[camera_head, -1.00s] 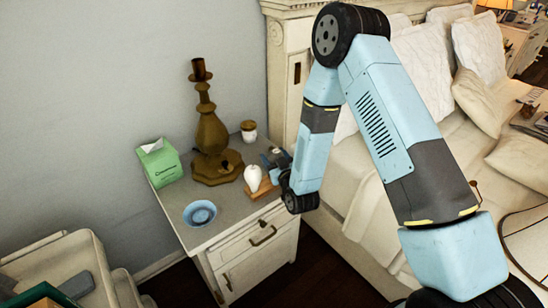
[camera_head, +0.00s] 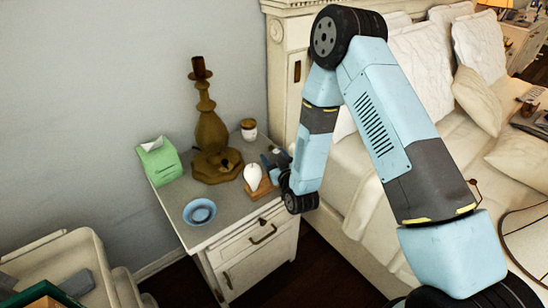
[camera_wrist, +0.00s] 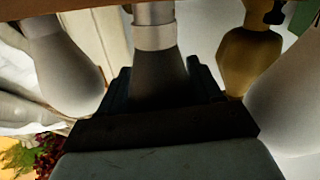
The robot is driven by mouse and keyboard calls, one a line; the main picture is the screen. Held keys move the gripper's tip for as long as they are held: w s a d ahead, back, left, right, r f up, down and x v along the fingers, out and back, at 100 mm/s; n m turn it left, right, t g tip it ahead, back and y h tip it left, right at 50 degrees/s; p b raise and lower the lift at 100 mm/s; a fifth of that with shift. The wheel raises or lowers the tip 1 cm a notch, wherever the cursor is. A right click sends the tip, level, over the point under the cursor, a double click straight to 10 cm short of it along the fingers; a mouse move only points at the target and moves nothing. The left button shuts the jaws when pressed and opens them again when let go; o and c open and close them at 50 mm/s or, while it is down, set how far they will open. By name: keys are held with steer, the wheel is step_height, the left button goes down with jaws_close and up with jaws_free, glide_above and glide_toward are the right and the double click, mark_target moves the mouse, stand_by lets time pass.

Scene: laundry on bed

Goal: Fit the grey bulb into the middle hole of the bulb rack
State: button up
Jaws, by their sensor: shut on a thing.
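My gripper (camera_wrist: 157,82) is shut on the grey bulb (camera_wrist: 155,65), whose silver cap and pale collar point to the top of the wrist view. The bulb rack is a wooden block, seen as a strip (camera_wrist: 85,4) along the top of that view and on the nightstand in the head view (camera_head: 262,191). The cap overlaps the rack strip; I cannot tell whether it is in the middle hole. White bulbs flank the grey one at left (camera_wrist: 65,72) and right (camera_wrist: 290,110). One white bulb (camera_head: 253,177) shows in the head view, beside my gripper (camera_head: 275,158).
The nightstand (camera_head: 222,236) also holds a brass candlestick (camera_head: 211,135) close behind the rack, a lidded jar (camera_head: 249,132), a green tissue box (camera_head: 160,163) and a blue bowl (camera_head: 199,212). The bed (camera_head: 350,165) lies to the right.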

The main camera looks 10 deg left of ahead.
steer(key=shift+f, duration=0.3)
steer(key=o, duration=1.1)
steer(key=v, duration=1.3)
steer(key=shift+s+d, duration=0.2)
steer(key=shift+s, duration=0.05)
steer(key=shift+f, duration=0.1)
